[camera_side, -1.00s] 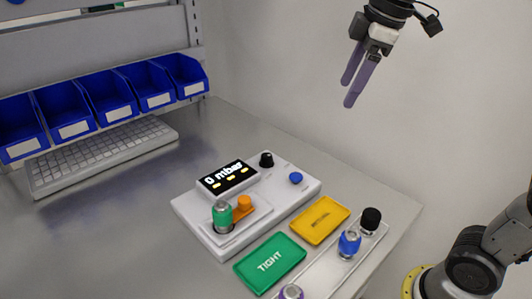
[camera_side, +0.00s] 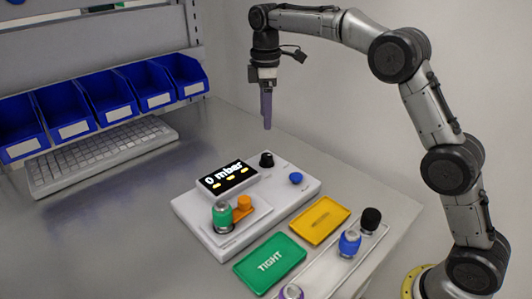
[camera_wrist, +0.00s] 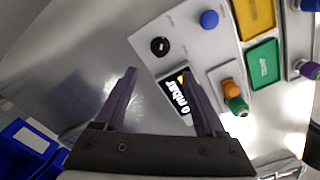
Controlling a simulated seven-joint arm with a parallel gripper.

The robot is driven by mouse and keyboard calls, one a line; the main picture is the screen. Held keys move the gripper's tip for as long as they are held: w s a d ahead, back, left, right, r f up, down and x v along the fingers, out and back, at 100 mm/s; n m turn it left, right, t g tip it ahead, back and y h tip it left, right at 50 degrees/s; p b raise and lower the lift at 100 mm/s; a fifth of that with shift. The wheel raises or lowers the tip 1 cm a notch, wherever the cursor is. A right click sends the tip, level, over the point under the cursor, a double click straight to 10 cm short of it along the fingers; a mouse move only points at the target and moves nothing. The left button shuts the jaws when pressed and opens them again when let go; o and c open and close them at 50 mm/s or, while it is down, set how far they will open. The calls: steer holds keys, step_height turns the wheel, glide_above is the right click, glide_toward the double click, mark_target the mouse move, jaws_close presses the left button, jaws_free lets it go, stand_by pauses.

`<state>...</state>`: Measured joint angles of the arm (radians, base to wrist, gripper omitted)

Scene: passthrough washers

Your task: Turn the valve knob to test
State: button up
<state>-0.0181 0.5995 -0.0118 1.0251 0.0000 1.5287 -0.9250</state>
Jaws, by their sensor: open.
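The black valve knob (camera_side: 266,160) stands on the back part of the white test unit (camera_side: 205,240). In the wrist view the knob (camera_wrist: 160,46) lies just beyond the fingertips, roughly centred between them. My gripper (camera_side: 267,127) points down above the knob and touches nothing. In the wrist view my gripper (camera_wrist: 158,74) shows two purple fingers spread apart with nothing between them. The unit's display (camera_side: 228,177) reads "0 mbar". A green fitting (camera_side: 222,216) stands on the unit beside an orange part (camera_side: 244,203).
A blue button (camera_side: 296,178) is close to the knob. A green TIGHT tray (camera_side: 270,263), a yellow tray (camera_side: 319,220) and a white rack (camera_side: 330,270) holding several fittings lie in front. Blue bins (camera_side: 180,74) and a keyboard (camera_side: 100,155) are at the back left.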

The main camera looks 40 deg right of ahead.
mark_target(266, 155)
step_height(266, 155, down, 12)
steer(key=shift+f, duration=0.2)
stand_by(0.4)
jaws_close()
